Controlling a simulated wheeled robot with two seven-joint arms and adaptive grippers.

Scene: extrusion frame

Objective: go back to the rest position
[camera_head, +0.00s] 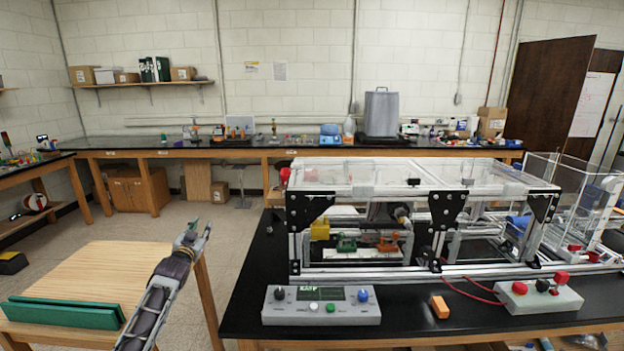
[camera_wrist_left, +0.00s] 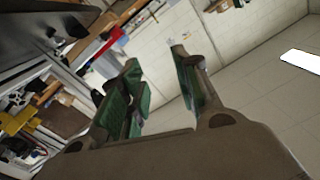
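My left gripper (camera_head: 197,232) is raised in the head view, in the gap between the wooden table and the black bench, with its fingers pointing up and away. The left wrist view shows its two fingers with green pads apart and nothing between them (camera_wrist_left: 158,85). It touches nothing that I can see. Small dark and green parts (camera_head: 545,344) show at the bottom right edge of the head view. They may belong to my right gripper, but too little shows to tell its state.
The extrusion frame (camera_head: 362,182) stands on the black bench (camera_head: 255,290), with a control box (camera_head: 321,313), an orange block (camera_head: 440,307) and a button box (camera_head: 540,297) in front. A wooden table (camera_head: 95,268) with a green bar (camera_head: 62,313) is at left. Open floor lies behind.

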